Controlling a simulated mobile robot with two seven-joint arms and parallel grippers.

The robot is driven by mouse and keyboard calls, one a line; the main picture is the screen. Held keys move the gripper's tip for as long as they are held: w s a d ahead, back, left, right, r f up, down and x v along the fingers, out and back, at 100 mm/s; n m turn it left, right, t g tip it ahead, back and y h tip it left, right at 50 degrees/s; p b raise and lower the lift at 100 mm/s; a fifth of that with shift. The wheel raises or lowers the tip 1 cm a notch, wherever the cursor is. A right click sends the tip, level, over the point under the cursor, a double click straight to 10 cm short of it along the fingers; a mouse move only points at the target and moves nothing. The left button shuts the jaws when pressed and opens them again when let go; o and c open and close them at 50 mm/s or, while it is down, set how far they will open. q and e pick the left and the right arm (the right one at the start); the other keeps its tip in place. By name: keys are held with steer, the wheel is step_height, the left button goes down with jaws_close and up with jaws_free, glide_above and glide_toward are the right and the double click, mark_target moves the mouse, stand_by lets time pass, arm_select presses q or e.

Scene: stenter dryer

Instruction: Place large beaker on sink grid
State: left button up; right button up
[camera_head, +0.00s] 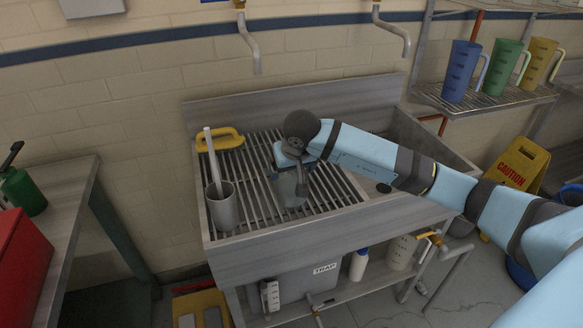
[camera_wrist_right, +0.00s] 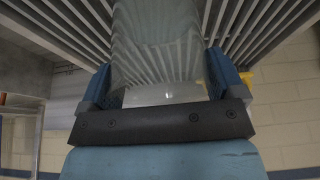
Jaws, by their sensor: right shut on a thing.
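The large beaker (camera_head: 287,187) is clear and see-through, and it is over the middle of the sink grid (camera_head: 340,187). My right gripper (camera_head: 291,163) comes down from above and is shut on the beaker. In the right wrist view the beaker (camera_wrist_right: 158,45) sits between the two blue fingers, with the grid bars (camera_wrist_right: 260,30) beyond it. I cannot tell whether the beaker's base touches the bars. The gripper hides part of the beaker in the head view. My left gripper is not in view.
A grey cup (camera_head: 222,207) holding a pale rod stands on the grid's left. A yellow-handled brush (camera_head: 222,140) lies at the back left. The sink's raised walls (camera_head: 330,240) border the grid. Blue, green and yellow jugs (camera_head: 505,66) stand on a rack at right.

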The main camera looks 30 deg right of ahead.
steer(key=shift+f, duration=0.1)
steer(key=o, duration=1.2)
steer(key=shift+o, duration=0.2)
